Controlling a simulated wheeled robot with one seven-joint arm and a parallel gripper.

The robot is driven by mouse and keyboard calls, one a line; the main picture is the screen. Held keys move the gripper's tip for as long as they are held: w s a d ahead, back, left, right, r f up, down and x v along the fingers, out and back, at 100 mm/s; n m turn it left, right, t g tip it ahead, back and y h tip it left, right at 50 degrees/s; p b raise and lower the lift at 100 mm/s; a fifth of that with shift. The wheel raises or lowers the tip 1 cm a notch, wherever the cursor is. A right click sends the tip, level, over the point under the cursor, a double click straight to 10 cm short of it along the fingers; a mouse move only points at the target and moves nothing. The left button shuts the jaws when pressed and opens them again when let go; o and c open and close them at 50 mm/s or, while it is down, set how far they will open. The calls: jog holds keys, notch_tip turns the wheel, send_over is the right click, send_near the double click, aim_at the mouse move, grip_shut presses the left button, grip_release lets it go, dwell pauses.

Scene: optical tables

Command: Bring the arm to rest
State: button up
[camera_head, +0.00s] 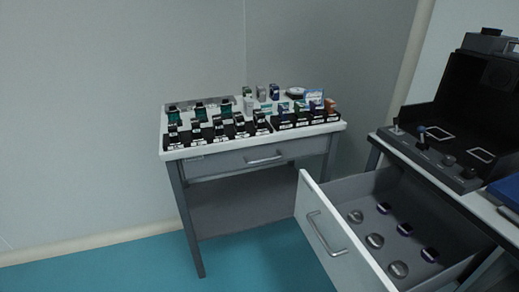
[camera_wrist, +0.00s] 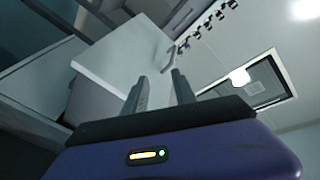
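My gripper (camera_wrist: 160,76) shows in the wrist view, with its two dark grey fingers apart and nothing visible between them. The purple wrist housing (camera_wrist: 170,158) fills the bottom of that view, with a small lit display on it. The fingers point toward a pale panel with a handle (camera_wrist: 125,55); I cannot tell how far off it is. The arm and gripper do not show in the head view.
An open drawer (camera_head: 328,238) with several round knob-like pieces juts out at right, below a bench (camera_head: 505,222) carrying a dark open case (camera_head: 465,90). A white table (camera_head: 340,127) holds several small optical parts. Teal floor (camera_head: 120,268) is clear at left.

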jog(key=s+d+r+n+g, duration=0.15)
jog(key=s+r+n, duration=0.25)
jog(key=s, duration=0.5)
jog(key=s+d+r+n+g, duration=0.1)
jog(key=s+r+n+g, duration=0.15)
jog(key=s, duration=0.75)
notch_tip(320, 180, up, 16)
jog(key=p, duration=1.5)
jog(key=shift+w+n+p, duration=0.25)
jog(key=shift+n+p, duration=0.1)
